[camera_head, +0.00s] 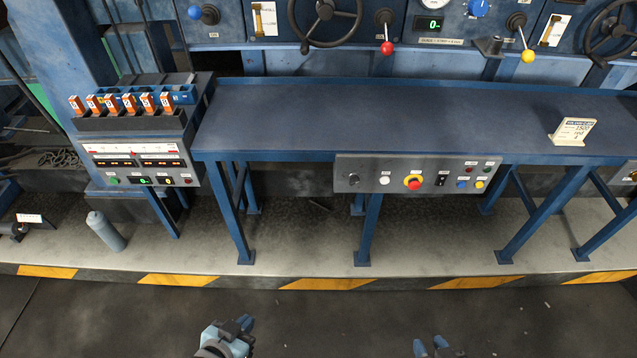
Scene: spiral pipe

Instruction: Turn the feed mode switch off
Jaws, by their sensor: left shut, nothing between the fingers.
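A grey control panel (364,188) is fixed to the front edge of the blue table. It carries a dark knob (353,179), a white button (384,180), a red mushroom button on yellow (413,183), a black switch (441,180) and several small coloured buttons. The labels are too small to read, so I cannot tell which is the feed mode switch, or its setting. My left gripper (245,323) is shut and empty at the bottom, well apart from the panel. My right gripper (431,346) is at the bottom edge, partly cut off, its fingers apart, below the panel.
The blue table (300,110) stands on a platform with a yellow-black striped edge (330,284). A console (140,165) with orange-tagged switches is at left, beside a grey bottle (105,231). The floor before the platform is clear.

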